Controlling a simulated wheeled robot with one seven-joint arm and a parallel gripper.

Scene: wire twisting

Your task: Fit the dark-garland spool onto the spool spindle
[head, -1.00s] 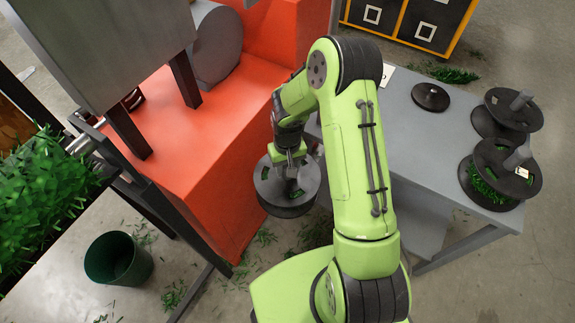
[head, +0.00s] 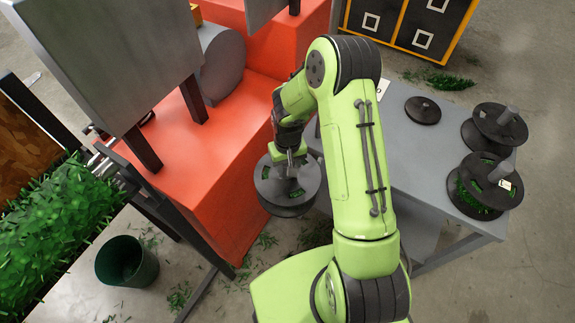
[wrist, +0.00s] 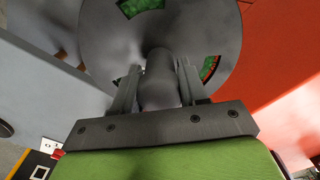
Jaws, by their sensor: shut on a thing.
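My gripper (head: 290,166) is shut on the hub of a dark grey spool (head: 270,196), held in the air in front of the orange machine. In the wrist view the gripper (wrist: 158,85) grips the spool's central post, and the spool's flange (wrist: 200,28) fills the top of the picture. Green garland shows through slots in this flange. I cannot make out the spool spindle for certain; thin metal rods (head: 97,157) stick out near the frame at the left. The underside of the held spool is hidden.
The orange machine (head: 222,140) stands left of my arm. A grey table (head: 400,160) at the right bears two spools (head: 488,185) (head: 495,127) and a dark disc (head: 423,110). A green bin (head: 126,262) stands on the floor beside a green garland pile (head: 60,220).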

